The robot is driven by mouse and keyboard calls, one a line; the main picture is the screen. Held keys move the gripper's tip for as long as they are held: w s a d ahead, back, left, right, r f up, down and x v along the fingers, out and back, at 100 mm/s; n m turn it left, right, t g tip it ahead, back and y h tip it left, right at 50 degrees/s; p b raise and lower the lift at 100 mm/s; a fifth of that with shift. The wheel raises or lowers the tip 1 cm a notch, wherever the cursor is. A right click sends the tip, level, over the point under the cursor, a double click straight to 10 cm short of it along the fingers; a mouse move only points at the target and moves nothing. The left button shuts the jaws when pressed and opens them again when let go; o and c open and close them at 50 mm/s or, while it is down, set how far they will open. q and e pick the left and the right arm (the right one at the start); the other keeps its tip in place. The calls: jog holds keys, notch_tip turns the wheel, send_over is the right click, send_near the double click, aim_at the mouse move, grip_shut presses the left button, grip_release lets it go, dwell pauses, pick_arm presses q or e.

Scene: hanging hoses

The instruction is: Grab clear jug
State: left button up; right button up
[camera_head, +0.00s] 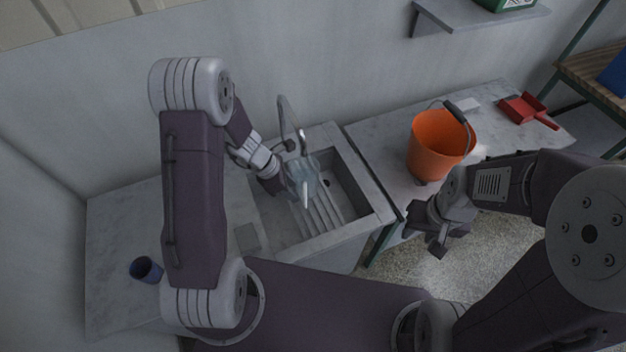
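The clear jug (301,174) is a pale, see-through vessel at the sink, below the curved tap. My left gripper (277,183) reaches in from the left and is right beside the jug's left side. Its fingertips are small and partly hidden, so I cannot tell whether they are closed on the jug. My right gripper (426,236) hangs in front of the right-hand table, apart from the jug. Its fingers look spread, with nothing between them.
The grey sink (374,214) has a ribbed drainboard and raised rim. An orange bucket (434,150) and a red dustpan (521,109) are on the right-hand table. A blue cup (146,270) is on the left counter. A wall shelf (470,20) is above.

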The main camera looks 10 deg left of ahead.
aim_at(304, 201)
pick_arm(q)
jog(key=x, duration=0.3)
jog(key=b+x, duration=0.1)
jog(key=x, duration=0.4)
jog(key=shift+s+d+f+b, duration=0.2)
jog(key=shift+d+f+b, duration=0.05)
jog(key=shift+f+b, duration=0.1)
jog(key=shift+w+d+f, duration=0.1)
jog(key=shift+w+f, duration=0.05)
grip_shut()
dwell(0.9)
